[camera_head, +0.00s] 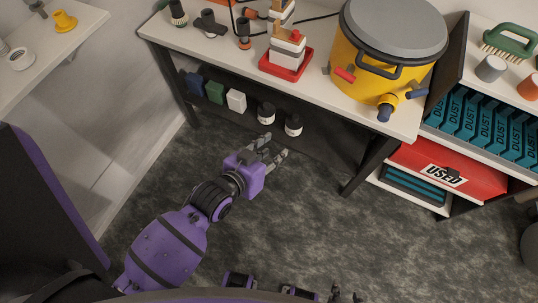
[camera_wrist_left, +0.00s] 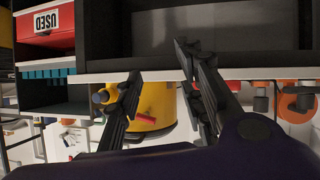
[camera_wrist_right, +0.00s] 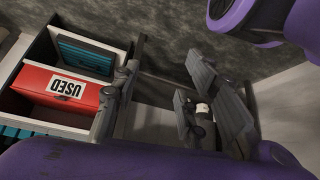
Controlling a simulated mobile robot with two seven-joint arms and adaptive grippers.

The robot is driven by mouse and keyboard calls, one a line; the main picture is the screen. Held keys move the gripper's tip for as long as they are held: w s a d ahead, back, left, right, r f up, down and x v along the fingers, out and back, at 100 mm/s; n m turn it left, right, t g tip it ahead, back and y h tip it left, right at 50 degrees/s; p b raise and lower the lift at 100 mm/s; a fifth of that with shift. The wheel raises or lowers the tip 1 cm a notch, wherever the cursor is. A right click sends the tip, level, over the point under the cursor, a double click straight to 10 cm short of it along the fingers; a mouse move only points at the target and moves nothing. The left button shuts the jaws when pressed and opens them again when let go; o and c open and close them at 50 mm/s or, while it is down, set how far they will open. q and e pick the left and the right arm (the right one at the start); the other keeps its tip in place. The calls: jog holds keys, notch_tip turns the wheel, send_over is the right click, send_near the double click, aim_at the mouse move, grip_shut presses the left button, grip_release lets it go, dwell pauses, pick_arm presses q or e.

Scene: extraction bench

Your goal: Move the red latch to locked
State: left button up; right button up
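The red latch (camera_head: 344,75) is a short red handle on the front left of the yellow canister (camera_head: 357,62), which stands on the bench top. In the left wrist view the red latch (camera_wrist_left: 145,117) shows against the upside-down canister (camera_wrist_left: 160,98). My left gripper (camera_head: 272,149) is open and empty, below and left of the canister, in front of the bench's lower shelf. Its spread fingers also show in the left wrist view (camera_wrist_left: 160,75). My right gripper (camera_head: 345,295) is at the bottom edge of the head view. In the right wrist view its fingers (camera_wrist_right: 160,85) are spread and empty.
A blue handle (camera_head: 416,93) and a yellow port (camera_head: 388,104) sit at the canister's front right. A red tray (camera_head: 263,65) with stacked blocks is left of it. Bottles (camera_head: 293,125) stand on the lower shelf. A red USED drawer (camera_head: 465,175) is at right.

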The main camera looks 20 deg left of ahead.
pick_arm(q)
jog(key=shift+s+a+f, duration=0.2)
jog(key=shift+s+a, duration=0.15)
jog(key=shift+s, duration=0.35)
pick_arm(e)
jog(key=shift+a+r, duration=0.1)
jog(key=shift+r, duration=0.25)
jog(key=shift+c, duration=0.6)
